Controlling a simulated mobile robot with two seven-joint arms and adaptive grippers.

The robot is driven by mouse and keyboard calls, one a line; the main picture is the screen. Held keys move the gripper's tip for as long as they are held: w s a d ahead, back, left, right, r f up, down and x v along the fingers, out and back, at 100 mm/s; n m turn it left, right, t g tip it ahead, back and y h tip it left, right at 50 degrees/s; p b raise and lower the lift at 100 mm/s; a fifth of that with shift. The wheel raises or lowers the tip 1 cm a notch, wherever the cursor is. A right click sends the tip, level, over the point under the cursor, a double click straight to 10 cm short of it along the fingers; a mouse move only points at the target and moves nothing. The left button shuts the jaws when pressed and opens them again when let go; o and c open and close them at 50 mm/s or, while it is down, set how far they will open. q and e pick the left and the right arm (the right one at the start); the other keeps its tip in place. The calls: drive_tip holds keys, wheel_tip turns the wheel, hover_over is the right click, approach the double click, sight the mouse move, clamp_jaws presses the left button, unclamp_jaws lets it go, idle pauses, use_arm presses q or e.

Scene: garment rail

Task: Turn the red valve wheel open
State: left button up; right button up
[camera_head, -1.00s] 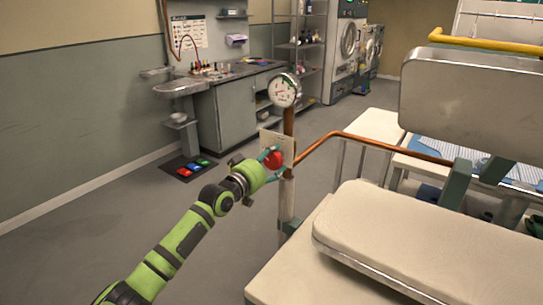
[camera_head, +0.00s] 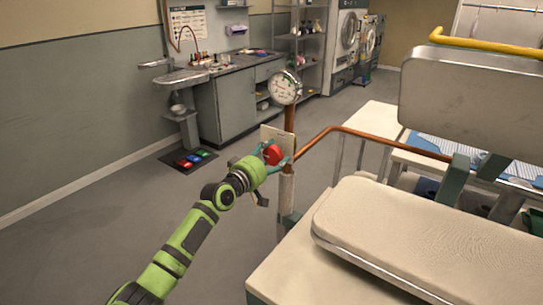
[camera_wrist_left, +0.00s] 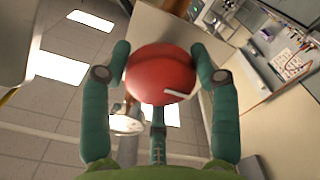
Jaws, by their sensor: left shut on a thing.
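The red valve wheel (camera_head: 272,154) sits on the copper pipe below a round gauge (camera_head: 285,88). A pale tag or plate (camera_head: 276,134) is behind it. My left gripper (camera_head: 276,158) is at the wheel, its teal fingers on either side of it. In the left wrist view the wheel (camera_wrist_left: 160,75) fills the space between the two fingertips (camera_wrist_left: 161,62), with a short white mark on its face. The gripper is shut on the wheel. The wheel's far side is hidden. My right gripper is not in view.
A copper pipe (camera_head: 350,130) bends right from the valve toward the press. A padded pressing table (camera_head: 420,235) stands close at the right. A grey counter (camera_head: 235,100) and shelves stand behind. The floor at left is open.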

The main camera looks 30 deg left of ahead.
use_arm(q)
drive_tip(key=shift+d+f, duration=0.35)
drive_tip(key=shift+f, duration=0.2)
drive_tip(key=o, duration=1.2)
drive_tip(key=shift+c, duration=0.2)
drive_tip(key=shift+r, duration=0.25)
drive_tip(key=s+a, duration=0.1)
drive_tip(key=s, duration=1)
drive_tip(key=shift+s+a, duration=0.35)
drive_tip(key=shift+s, duration=0.05)
